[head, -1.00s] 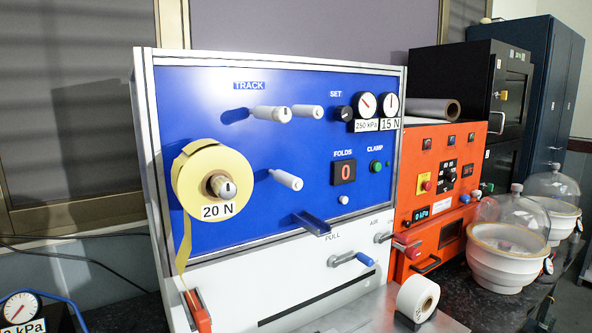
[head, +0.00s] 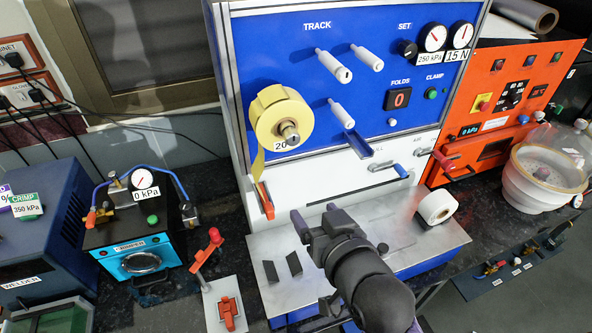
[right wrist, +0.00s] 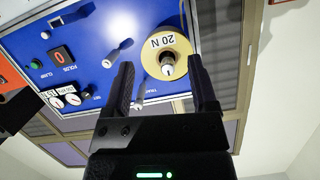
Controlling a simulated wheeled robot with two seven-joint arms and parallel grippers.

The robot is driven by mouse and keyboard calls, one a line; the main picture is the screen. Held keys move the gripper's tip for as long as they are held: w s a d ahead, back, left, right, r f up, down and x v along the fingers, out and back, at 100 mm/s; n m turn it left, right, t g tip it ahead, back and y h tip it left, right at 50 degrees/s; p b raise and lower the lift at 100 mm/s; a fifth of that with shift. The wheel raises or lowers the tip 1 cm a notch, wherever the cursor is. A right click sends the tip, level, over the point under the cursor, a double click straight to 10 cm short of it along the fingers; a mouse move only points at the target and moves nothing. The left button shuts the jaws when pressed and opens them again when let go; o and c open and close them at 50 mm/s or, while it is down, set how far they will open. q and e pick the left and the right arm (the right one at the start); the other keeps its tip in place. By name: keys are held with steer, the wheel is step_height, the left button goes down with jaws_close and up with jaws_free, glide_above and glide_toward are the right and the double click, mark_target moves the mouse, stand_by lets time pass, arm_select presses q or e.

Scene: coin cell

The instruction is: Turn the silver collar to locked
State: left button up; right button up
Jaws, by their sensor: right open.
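The silver collar (head: 289,132) sits on the hub at the centre of the yellow tape roll (head: 268,119), on the left of the blue panel (head: 270,60). My right gripper (head: 315,215) is below and in front of the roll, above the grey bench plate, apart from the collar. In the right wrist view, the panel appears upside down. The collar (right wrist: 168,68) shows beyond and between the two spread, empty fingers of the gripper (right wrist: 161,62). A white 20 N label is beside the collar. Any lock marking is too small to read. My left gripper is out of view.
White pegs (head: 333,65) stick out of the panel near the roll. A blue chute (head: 357,145) juts out below them. A white roll (head: 437,206) stands on the plate's right. A teal-fronted device (head: 135,250) and a red-handled lever (head: 207,250) stand left.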

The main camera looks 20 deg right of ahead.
mark_target(294, 141)
steer(key=w+r+t, duration=0.1)
steer(key=w+r, duration=0.1)
steer(key=w, duration=0.1)
steer(key=w+r+t+p, duration=0.1)
steer(key=w, duration=0.3)
steer(key=w+r+m+t, duration=0.1)
steer(key=w+r, duration=0.1)
steer(key=w, duration=0.1)
steer(key=shift+w+r, duration=0.15)
steer(key=shift+r, duration=0.15)
steer(key=shift+w, duration=0.6)
steer(key=shift+c, duration=0.2)
jaws_close()
